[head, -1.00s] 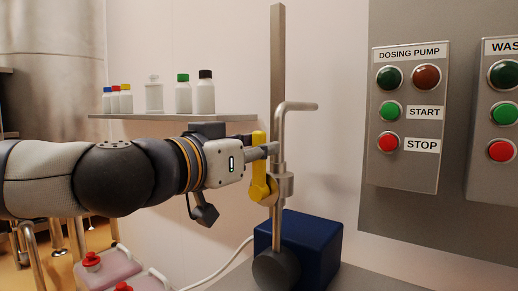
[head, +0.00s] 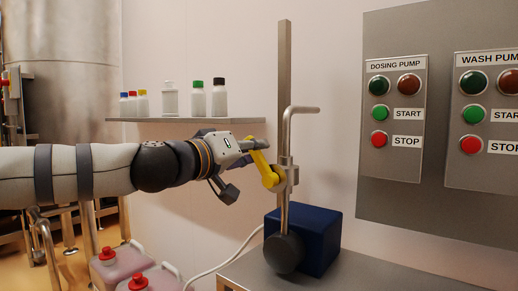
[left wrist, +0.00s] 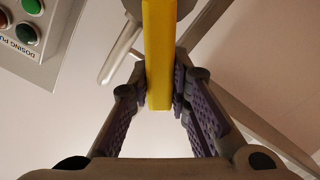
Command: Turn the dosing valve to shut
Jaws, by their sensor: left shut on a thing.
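The dosing valve (head: 290,178) sits on a thin bent metal pipe beside the upright post. Its yellow lever (head: 263,168) tilts up and to the left from the pivot. My left gripper (head: 250,147) is shut on the upper, free end of the lever. In the left wrist view the yellow lever (left wrist: 158,55) runs between the purple-padded fingers. The fingers hide part of the lever's end in the head view. My right gripper is not in view.
A blue box (head: 318,240) with a dark round front stands below the valve on a grey bench (head: 335,275). A shelf (head: 185,120) with several bottles is behind my left arm. The dosing pump panel (head: 396,118) is on the right.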

